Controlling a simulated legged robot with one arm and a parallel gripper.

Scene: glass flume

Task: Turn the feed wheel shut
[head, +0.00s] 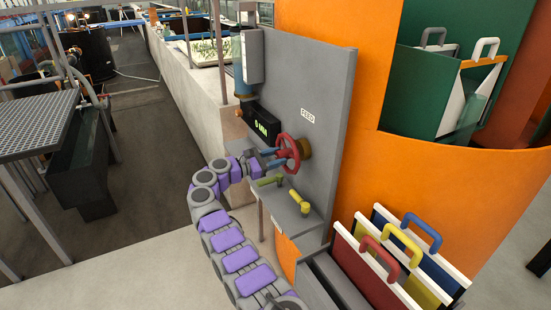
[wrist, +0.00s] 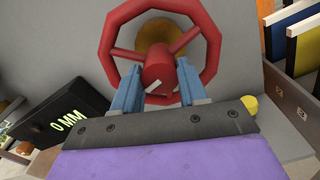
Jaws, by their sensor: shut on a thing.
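The red feed wheel (head: 287,154) stands on a brass-coloured mount on the upright grey panel (head: 325,110), beside a "FEED" label (head: 307,116). In the wrist view the wheel (wrist: 108,35) fills the upper middle, with its hub and a small white mark in front of me. My gripper (head: 272,158) reaches the wheel from the left. In the wrist view the blue fingers of my gripper (wrist: 158,75) lie on either side of the hub, shut on the wheel. The fingers hide part of the lower rim; their exact contact is hard to see.
A black display (head: 261,125) reading "0 MM" is left of the wheel. Coloured-handled panels stand in a bin (head: 345,292) at lower right, beside an orange wall (head: 390,170).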

